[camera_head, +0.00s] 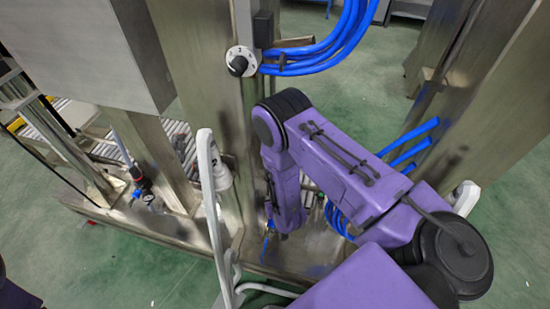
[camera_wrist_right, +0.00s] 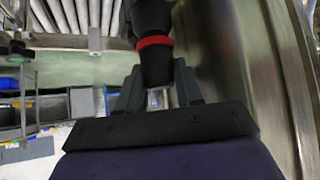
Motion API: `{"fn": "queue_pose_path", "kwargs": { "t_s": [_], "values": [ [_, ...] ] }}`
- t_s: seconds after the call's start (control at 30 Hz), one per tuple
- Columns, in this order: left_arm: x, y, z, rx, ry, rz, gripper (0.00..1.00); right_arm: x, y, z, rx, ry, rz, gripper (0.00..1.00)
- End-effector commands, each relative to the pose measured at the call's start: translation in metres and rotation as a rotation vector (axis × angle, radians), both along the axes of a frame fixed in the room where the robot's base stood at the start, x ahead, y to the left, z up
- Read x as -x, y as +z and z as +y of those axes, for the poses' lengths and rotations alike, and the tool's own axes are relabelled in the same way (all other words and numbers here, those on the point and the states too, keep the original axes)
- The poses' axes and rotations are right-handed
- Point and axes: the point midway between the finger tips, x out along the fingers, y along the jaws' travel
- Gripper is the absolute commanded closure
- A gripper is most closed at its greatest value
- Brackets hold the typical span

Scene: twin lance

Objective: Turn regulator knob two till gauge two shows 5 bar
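In the right wrist view a black regulator knob (camera_wrist_right: 155,72) with a red ring sits between the two fingers of my right gripper (camera_wrist_right: 158,80). The fingers appear to press on its sides. No number shows on this knob, so I cannot tell which it is. In the head view my purple right arm reaches down at the middle and hides that spot. Another regulator (camera_head: 139,178) with a dark top and red ring stands at the left, beside a small round gauge (camera_head: 149,198). No gauge reading is legible. My left gripper is out of view.
A round white dial (camera_head: 241,61) with a black knob is on the steel column, near blue hoses (camera_head: 325,45). A white curved rail (camera_head: 211,205) stands left of my right arm. A roller conveyor (camera_head: 105,150) lies at the left.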

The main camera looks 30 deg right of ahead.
Motion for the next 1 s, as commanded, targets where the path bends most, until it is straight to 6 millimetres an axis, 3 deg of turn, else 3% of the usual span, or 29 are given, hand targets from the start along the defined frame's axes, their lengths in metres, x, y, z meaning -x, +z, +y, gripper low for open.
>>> {"fn": "queue_pose_path", "kwargs": {
  "t_s": [0.37,0.7,1.0],
  "values": [
    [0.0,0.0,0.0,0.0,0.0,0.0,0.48,0.003,0.005,0.001,0.0,0.001,-0.003,0.56],
    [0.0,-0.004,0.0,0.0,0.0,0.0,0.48,0.053,0.058,0.016,0.001,0.002,-0.005,0.56],
    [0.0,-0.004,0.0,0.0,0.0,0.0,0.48,0.07,0.076,0.021,0.001,0.001,-0.005,0.56]
  ]
}}
